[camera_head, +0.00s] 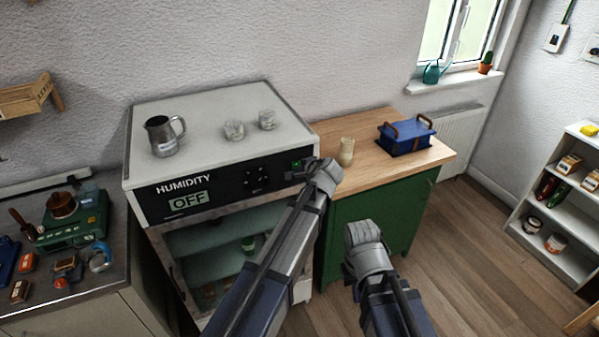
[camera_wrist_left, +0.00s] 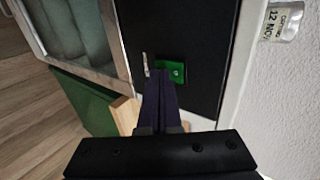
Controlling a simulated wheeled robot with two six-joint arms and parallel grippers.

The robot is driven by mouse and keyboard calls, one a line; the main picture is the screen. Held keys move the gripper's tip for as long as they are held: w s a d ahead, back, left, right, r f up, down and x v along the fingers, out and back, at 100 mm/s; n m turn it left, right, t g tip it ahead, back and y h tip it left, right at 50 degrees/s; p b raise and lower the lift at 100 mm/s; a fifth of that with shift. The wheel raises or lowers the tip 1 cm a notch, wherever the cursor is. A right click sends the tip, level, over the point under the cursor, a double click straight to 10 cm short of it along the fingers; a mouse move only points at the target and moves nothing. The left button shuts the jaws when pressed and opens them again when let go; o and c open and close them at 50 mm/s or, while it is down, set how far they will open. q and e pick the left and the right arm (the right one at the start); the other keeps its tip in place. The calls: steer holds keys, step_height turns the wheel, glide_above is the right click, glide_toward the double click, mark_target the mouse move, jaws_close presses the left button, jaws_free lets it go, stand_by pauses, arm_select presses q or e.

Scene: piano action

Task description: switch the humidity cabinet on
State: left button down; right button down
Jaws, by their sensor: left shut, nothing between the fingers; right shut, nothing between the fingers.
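The humidity cabinet (camera_head: 150,204) stands against the wall, and its dark front panel reads HUMIDITY above a lit display (camera_head: 188,201) saying OFF. A small green switch plate (camera_head: 297,163) is at the panel's right end; it also shows in the left wrist view (camera_wrist_left: 177,72), with a pale lever (camera_wrist_left: 146,64) beside it. My left gripper (camera_head: 300,176) is shut and empty at this end of the panel. In the left wrist view its fingertips (camera_wrist_left: 160,72) are right by the switch; contact cannot be told. My right gripper (camera_head: 352,272) is shut, low before the green cupboard, its fingers mostly hidden.
A metal jug (camera_head: 163,137) and two glasses (camera_head: 234,130) stand on the cabinet top. A jar (camera_head: 346,152) and a blue box (camera_head: 405,137) stand on the wooden top of the green cupboard (camera_head: 385,215). A cluttered counter (camera_head: 95,285) is at left. Open floor lies at right.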

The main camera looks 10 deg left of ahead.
steer(key=shift+s, duration=0.1)
stand_by(0.3)
steer(key=shift+r+p, duration=0.65)
steer(key=shift+r, duration=0.05)
